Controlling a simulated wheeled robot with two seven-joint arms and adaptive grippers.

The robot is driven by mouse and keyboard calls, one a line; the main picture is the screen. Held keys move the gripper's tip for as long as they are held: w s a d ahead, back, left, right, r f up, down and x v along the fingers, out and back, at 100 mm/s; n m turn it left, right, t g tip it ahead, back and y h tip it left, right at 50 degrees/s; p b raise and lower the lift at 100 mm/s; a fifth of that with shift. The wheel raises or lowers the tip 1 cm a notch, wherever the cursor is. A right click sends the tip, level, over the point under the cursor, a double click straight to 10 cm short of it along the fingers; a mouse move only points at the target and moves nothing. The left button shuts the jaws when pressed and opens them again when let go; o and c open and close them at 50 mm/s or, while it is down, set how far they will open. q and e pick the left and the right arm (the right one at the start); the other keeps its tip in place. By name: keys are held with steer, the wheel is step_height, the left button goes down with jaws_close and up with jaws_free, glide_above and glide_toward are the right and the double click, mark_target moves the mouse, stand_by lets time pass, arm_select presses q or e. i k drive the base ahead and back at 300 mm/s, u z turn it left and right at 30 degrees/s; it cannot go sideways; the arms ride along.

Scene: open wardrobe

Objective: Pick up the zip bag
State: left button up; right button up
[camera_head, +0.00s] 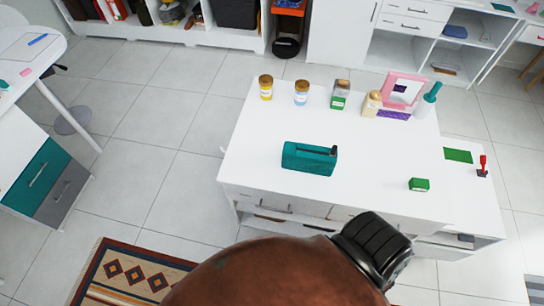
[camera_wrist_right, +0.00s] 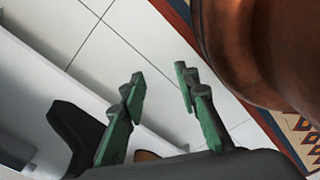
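A teal, box-shaped pouch with a dark strip along its top (camera_head: 309,158), which looks like the zip bag, sits on the white table (camera_head: 255,140) in the head view. It is left of the table's middle, with bare tabletop around it. My right gripper (camera_wrist_right: 160,88) shows in the right wrist view with its two green-padded fingers apart and nothing between them. Floor tiles show beyond the fingers, and the zip bag is not seen there. The right gripper's fingers are not visible in the head view. My left gripper is in neither view.
Jars (camera_head: 301,93), a pink frame (camera_head: 402,90) and a teal bottle (camera_head: 428,98) line the table's back. A small green box (camera_head: 419,184) and a red-handled stamp (camera_head: 483,166) are at right. A patterned rug (camera_head: 125,272) lies on the floor.

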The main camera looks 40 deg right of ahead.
mark_target(290, 162)
steer(key=u, duration=0.05)
steer(key=k, duration=0.65)
steer(key=z, duration=0.75)
steer(key=i, duration=0.5)
